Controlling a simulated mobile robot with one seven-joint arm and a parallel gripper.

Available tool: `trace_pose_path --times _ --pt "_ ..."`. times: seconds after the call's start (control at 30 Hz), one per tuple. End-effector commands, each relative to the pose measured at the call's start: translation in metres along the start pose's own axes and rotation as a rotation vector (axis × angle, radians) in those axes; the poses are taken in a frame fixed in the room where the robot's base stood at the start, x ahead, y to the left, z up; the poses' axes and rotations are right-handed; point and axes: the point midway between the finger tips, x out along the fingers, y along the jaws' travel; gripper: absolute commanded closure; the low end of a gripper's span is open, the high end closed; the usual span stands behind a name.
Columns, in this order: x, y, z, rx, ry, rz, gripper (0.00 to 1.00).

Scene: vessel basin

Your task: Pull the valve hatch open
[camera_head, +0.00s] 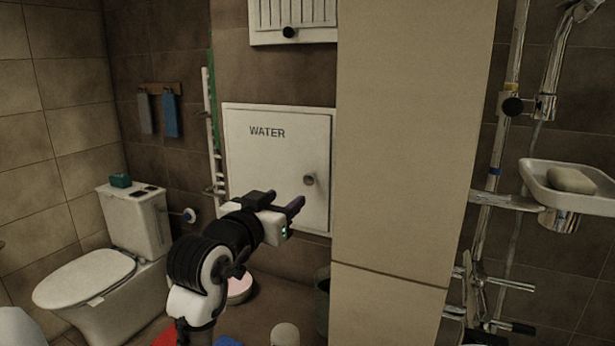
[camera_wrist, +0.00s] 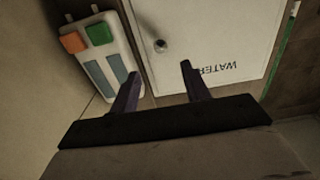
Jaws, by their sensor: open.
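The valve hatch (camera_head: 270,165) is a white square door marked "WATER", set in the brown tiled wall. It looks shut in its frame. Its small round knob (camera_head: 309,180) is on the right side of the door. My gripper (camera_head: 287,198) is in front of the hatch's lower part, below and left of the knob in the head view. In the wrist view the hatch (camera_wrist: 205,40) appears upside down, with the knob (camera_wrist: 160,46) beyond and between the two dark fingers (camera_wrist: 158,85). The fingers are apart, empty and not touching the knob.
A beige wall column (camera_head: 410,150) stands right of the hatch. White pipes (camera_head: 210,130) run along its left. A louvred panel (camera_head: 293,15) is above. A toilet (camera_head: 100,265) is at left. The wrist view shows a white panel with orange and green blocks (camera_wrist: 105,60).

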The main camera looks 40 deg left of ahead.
Motion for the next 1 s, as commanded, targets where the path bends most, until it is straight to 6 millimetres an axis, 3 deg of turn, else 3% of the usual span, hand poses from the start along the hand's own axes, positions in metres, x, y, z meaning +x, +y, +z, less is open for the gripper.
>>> trace_pose_path --times 0.3,0.5,0.93,1.0 --pt "0.069 0.000 -0.005 -0.001 0.000 0.000 0.53" --pt "0.098 0.000 -0.003 -0.001 0.000 -0.001 0.53" --pt "0.109 0.000 -0.001 0.000 0.003 -0.002 0.53" --pt "0.109 0.000 -0.001 0.000 0.003 -0.002 0.60"
